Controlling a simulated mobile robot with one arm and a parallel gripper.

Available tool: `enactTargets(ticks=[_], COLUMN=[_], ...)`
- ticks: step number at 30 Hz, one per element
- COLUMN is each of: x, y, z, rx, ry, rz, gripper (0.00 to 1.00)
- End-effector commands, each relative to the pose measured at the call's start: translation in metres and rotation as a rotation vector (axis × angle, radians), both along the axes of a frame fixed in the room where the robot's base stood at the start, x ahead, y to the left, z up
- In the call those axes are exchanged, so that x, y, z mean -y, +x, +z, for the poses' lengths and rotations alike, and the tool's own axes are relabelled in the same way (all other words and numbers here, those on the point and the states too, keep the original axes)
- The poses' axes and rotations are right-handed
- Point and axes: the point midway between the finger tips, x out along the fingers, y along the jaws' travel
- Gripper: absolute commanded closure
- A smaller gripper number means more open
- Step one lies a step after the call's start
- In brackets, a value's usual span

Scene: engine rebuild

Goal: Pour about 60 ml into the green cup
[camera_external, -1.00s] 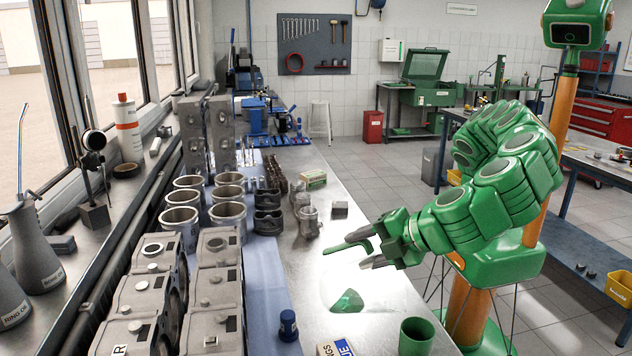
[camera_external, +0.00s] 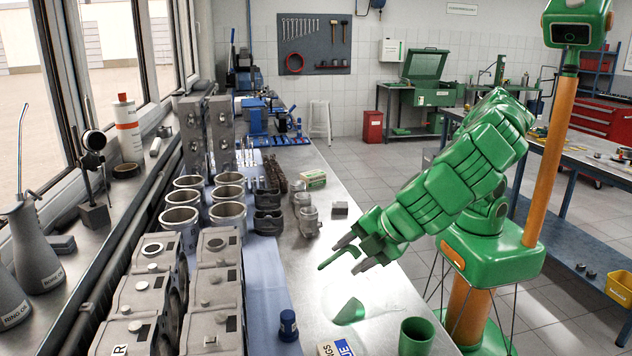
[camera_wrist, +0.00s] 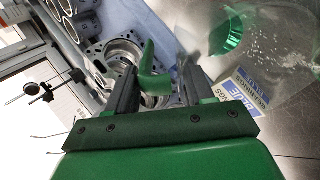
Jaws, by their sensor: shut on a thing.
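My gripper (camera_external: 358,253) is shut on a curved green handle (camera_external: 342,254), above the bench. In the wrist view the handle (camera_wrist: 153,82) stands between my two fingers (camera_wrist: 158,90). A faint clear body, seemingly a see-through jug (camera_external: 385,293), shows below my gripper, with a pale green patch (camera_external: 350,311) at its lower left. I cannot tell its full outline, tilt or fill level. The green cup (camera_external: 417,337) stands upright on the bench at the front, below and right of my gripper. Its inside is too dark to read. A green shape (camera_wrist: 230,33) shows in the wrist view; I cannot tell what it is.
The bench's right edge is near the cup.

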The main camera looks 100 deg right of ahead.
Motion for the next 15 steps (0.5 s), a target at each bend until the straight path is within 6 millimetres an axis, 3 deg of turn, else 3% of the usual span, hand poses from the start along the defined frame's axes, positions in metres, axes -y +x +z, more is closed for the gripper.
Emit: enactTargets(ticks=[15], x=[0.021], y=[0.023], z=[-0.004], rx=[-0.16], ry=[0.16], rz=[-0.001], gripper=[0.97])
